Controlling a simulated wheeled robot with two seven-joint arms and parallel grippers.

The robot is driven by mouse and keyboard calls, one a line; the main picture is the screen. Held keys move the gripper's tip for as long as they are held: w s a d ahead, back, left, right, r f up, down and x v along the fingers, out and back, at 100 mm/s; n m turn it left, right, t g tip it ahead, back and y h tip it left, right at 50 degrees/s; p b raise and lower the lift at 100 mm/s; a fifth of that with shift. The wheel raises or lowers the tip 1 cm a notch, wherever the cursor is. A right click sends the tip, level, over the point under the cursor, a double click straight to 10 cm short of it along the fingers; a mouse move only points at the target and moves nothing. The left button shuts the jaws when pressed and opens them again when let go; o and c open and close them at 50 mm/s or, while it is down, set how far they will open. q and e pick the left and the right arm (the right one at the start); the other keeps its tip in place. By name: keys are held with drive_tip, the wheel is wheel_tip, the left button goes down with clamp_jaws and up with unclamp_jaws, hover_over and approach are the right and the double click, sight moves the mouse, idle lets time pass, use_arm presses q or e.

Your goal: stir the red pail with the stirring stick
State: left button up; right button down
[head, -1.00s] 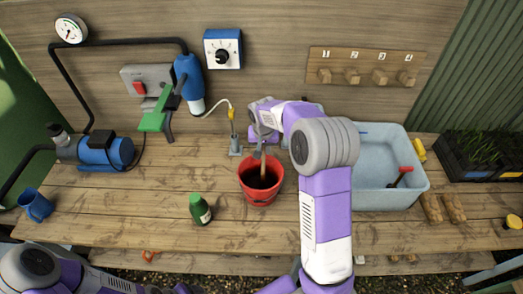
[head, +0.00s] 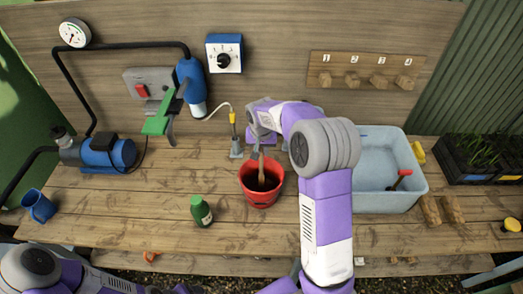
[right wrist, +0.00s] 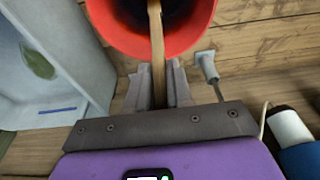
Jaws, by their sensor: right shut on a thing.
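The red pail (head: 261,198) stands on the wooden bench in the middle of the head view, with dark contents inside. The stirring stick (head: 261,170) stands in it, tilted, its lower end down in the dark contents. In the right wrist view the pail (right wrist: 185,44) is at the top and the stick (right wrist: 157,45) runs from the jaws into it. My right gripper (head: 258,146) is shut on the stick's upper part, just above and behind the pail; its fingers also show in the right wrist view (right wrist: 160,85). My left gripper is not visible; only part of that arm shows at lower left.
A pale blue basin (head: 420,180) stands right of my right arm. A green bottle (head: 201,211) stands left of the pail. A blue mug (head: 38,206) and a blue pump (head: 100,153) are at the left. A yellow-tipped nozzle (head: 233,118) stands behind the pail.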

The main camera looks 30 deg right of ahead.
wheel_tip(320, 180, up, 13)
drive_tip(key=w+d+p, duration=0.1)
drive_tip(key=w+p, duration=0.1)
drive_tip(key=p, duration=0.8)
drive_tip(key=shift+d+p, duration=0.2)
drive_tip(key=shift+p, duration=0.2)
drive_tip(key=shift+w, duration=0.15)
drive_tip(key=shift+r, duration=0.2)
idle(0.3)
wheel_tip(320, 180, up, 5)
drive_tip(key=p, duration=0.3)
drive_tip(key=shift+f+p, duration=0.1)
drive_tip(key=shift+p, duration=0.3)
idle(0.5)
